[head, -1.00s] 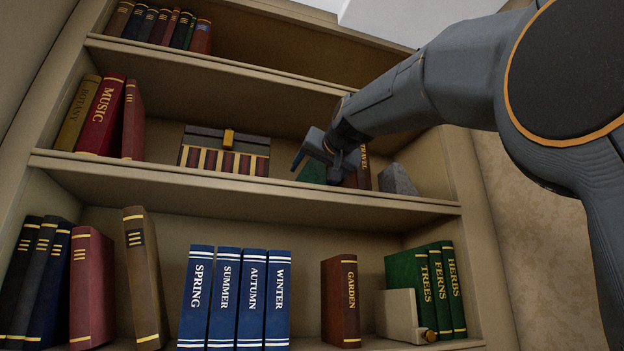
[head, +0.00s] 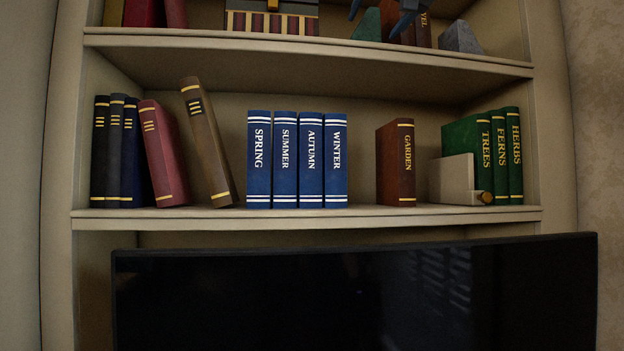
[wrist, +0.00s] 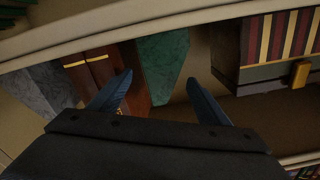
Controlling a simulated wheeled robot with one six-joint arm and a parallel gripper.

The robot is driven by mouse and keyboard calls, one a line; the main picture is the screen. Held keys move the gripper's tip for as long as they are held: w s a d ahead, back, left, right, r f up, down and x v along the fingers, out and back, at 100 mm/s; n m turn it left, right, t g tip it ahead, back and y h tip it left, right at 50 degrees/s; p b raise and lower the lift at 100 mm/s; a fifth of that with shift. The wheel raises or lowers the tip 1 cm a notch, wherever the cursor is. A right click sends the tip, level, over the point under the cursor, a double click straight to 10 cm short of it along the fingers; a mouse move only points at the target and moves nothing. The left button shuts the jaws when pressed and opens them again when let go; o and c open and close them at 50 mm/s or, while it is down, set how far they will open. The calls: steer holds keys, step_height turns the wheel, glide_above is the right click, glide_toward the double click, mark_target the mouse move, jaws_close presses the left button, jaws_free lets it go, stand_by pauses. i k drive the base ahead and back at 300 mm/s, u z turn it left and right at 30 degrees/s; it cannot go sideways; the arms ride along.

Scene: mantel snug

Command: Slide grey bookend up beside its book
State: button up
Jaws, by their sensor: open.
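The grey bookend (head: 460,38) is a wedge on the upper shelf, right of the brown TRAVEL-type book, its spine lettering partly cut off (head: 424,30). A narrow gap seems to show between them. In the wrist view the grey bookend (wrist: 40,92) is at the left, beside the brown books (wrist: 98,68). A green bookend (head: 367,25) stands at the books' other side; it also shows in the wrist view (wrist: 163,62). My gripper (wrist: 160,78) is open and empty, its fingers in front of the brown books and green bookend. In the head view only its lower tips show.
A striped chest (head: 272,18) stands left on the same shelf. The shelf below (head: 300,217) holds several books, including GARDEN (head: 396,163), and a cream block (head: 452,180) beside green books (head: 512,155). A dark screen (head: 355,295) stands in front below.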

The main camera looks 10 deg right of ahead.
mark_target(459, 38)
steer(key=k, duration=1)
